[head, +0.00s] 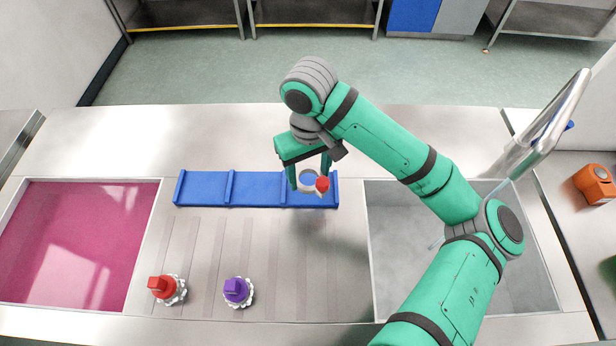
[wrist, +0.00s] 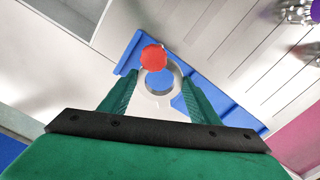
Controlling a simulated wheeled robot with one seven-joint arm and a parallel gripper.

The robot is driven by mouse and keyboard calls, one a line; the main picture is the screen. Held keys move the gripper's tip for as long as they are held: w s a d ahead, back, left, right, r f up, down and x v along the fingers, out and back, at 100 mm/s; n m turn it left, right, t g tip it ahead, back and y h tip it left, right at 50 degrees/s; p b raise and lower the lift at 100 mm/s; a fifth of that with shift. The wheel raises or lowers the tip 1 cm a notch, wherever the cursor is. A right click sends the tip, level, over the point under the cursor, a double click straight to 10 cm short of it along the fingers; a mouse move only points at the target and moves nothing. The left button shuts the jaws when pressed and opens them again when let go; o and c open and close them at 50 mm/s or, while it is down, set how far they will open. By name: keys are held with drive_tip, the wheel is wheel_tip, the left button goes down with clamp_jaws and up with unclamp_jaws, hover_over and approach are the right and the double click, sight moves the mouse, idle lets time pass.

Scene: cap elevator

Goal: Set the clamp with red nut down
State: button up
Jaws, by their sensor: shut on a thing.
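The clamp (wrist: 174,83) is a pale ring with a red nut (head: 322,184) on one side. My gripper (head: 308,178) is shut on the clamp, with one green finger on each side of the ring. The clamp shows over the right part of a blue tray (head: 258,188), which has raised dividers. In the wrist view the red nut (wrist: 154,57) points away from my gripper, and the blue tray (wrist: 205,93) shows behind the ring. Whether the clamp touches the tray cannot be told.
A red-topped part (head: 163,288) and a purple-topped part (head: 238,291) stand on the grooved steel counter at the front. A pink-floored basin (head: 75,245) lies left and a grey sink (head: 395,240) right. An orange object (head: 597,183) sits far right. The tray's left sections look empty.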

sight(308, 173)
drive_tip(key=shift+w+a+f, duration=0.1)
drive_tip(key=shift+w+f, duration=0.45)
drive_tip(key=shift+f, duration=0.1)
drive_tip(key=shift+w+f, duration=0.1)
drive_tip(key=shift+f, duration=1.5)
drive_tip(key=shift+f, duration=0.1)
drive_tip(key=o, duration=0.9)
drive_tip(key=shift+o, duration=0.2)
wheel_tip(308, 173, up, 8)
drive_tip(key=shift+f, duration=0.15)
